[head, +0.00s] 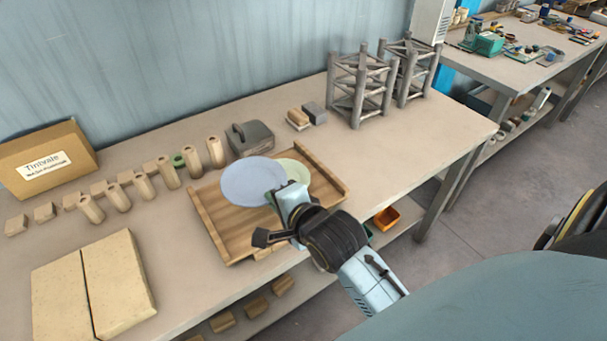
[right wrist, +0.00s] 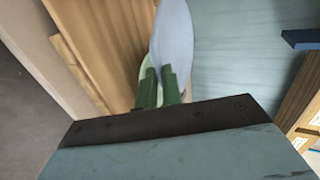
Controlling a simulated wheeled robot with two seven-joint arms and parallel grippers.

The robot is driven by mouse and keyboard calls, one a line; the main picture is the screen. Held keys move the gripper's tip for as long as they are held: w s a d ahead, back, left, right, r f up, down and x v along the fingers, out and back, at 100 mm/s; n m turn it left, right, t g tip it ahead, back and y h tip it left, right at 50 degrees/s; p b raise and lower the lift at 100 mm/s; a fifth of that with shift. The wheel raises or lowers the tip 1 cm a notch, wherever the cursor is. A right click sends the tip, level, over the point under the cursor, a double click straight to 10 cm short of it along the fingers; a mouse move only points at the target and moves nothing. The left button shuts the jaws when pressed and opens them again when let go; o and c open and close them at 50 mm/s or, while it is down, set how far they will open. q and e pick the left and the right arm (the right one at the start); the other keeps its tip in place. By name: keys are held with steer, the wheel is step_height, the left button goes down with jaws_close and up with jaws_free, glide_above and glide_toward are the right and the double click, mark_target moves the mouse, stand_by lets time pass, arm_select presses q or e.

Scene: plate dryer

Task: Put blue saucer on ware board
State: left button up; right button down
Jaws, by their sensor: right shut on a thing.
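The blue saucer (head: 250,183) is over the wooden ware board (head: 222,228) in the head view. My right gripper (head: 282,192) is shut on its near right edge. In the right wrist view the blue saucer (right wrist: 172,45) shows nearly edge-on between the green fingertips (right wrist: 161,88). A pale green saucer (head: 299,172) is on the board, to the right of and partly behind the blue one. Whether the blue saucer touches the board or the green saucer, I cannot tell. My left gripper is out of view.
A row of wooden cylinders (head: 167,172) stands left of the board. A grey block with a handle (head: 250,138) is behind it. Grey truss frames (head: 360,88) stand at the back right. The table's right part (head: 410,140) is clear. Two beige slabs (head: 92,288) lie front left.

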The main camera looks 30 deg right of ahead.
mark_target(254, 218)
steer(key=w+a+r+n+y+p, duration=0.1)
steer(key=p, duration=0.1)
steer(key=w+a+r+n+y+p, duration=0.1)
steer(key=w+a+n+y, duration=0.1)
steer(key=shift+w+r+g+p, duration=0.3)
steer(key=shift+r+p, duration=0.05)
steer(key=shift+w+a+n+y+p, duration=0.3)
steer(key=shift+n+y+p, duration=0.1)
steer(key=shift+y, duration=0.1)
steer(key=shift+w+f+g, duration=0.1)
steer(key=shift+w+g, duration=0.05)
steer(key=shift+g, duration=0.15)
step_height(254, 218, down, 10)
steer(key=shift+r+b, duration=0.25)
steer(key=shift+b, duration=0.45)
steer(key=shift+f+y, duration=0.3)
steer(key=shift+f, duration=0.05)
steer(key=c, duration=1.6)
jaws_free()
steer(key=shift+o, duration=0.2)
steer(key=p+v, duration=0.1)
steer(key=v, duration=1.1)
